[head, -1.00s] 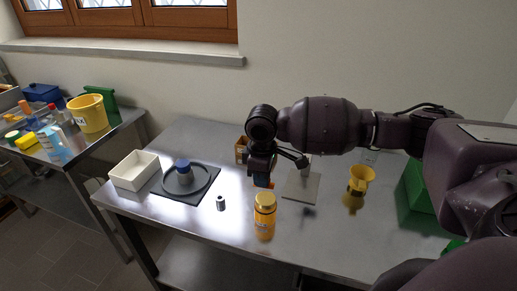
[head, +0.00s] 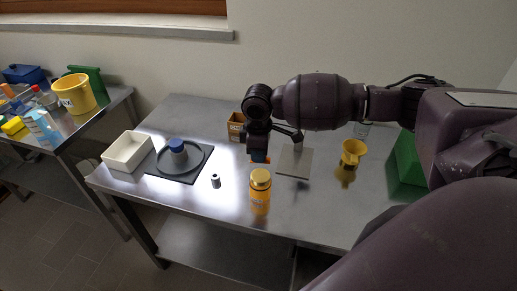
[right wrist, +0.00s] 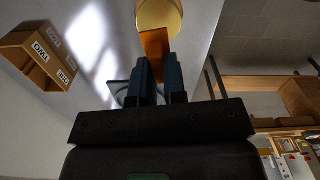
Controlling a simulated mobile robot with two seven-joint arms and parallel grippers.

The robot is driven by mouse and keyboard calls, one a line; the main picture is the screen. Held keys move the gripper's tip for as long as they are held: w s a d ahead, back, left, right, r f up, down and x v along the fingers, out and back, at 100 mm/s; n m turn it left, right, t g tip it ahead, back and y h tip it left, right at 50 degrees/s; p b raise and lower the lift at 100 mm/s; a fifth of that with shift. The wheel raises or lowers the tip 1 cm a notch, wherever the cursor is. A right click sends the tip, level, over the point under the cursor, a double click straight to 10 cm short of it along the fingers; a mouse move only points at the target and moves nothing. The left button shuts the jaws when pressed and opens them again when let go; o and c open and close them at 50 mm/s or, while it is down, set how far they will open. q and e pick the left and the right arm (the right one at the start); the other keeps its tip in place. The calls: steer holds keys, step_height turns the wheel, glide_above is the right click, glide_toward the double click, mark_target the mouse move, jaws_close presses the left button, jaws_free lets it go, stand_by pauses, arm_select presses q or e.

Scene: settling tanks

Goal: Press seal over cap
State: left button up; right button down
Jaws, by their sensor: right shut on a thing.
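A yellow bottle (head: 260,199) with a gold cap (head: 260,176) stands upright near the front of the steel table. My right gripper (head: 260,158) shows just behind and above the cap in the head view. It is shut on a small flat orange piece, probably the seal (right wrist: 155,46), which sticks out past the fingertips in the right wrist view. A pale yellow round shape (right wrist: 160,14), probably the bottle's top, lies beyond the piece. I cannot tell whether they touch. My left gripper is not in view.
A small metal cylinder (head: 215,181), a cardboard box (head: 236,127), a pale plate (head: 295,161) and a yellow funnel-like cup (head: 353,153) surround the bottle.

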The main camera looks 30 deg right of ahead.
mark_target(260, 177)
steer(key=shift+f, duration=2.9)
steer(key=n, duration=0.3)
steer(key=shift+s, duration=0.1)
steer(key=n, duration=1)
steer(key=shift+s+n, duration=0.2)
steer(key=shift+n, duration=0.2)
steer(key=shift+f, duration=0.35)
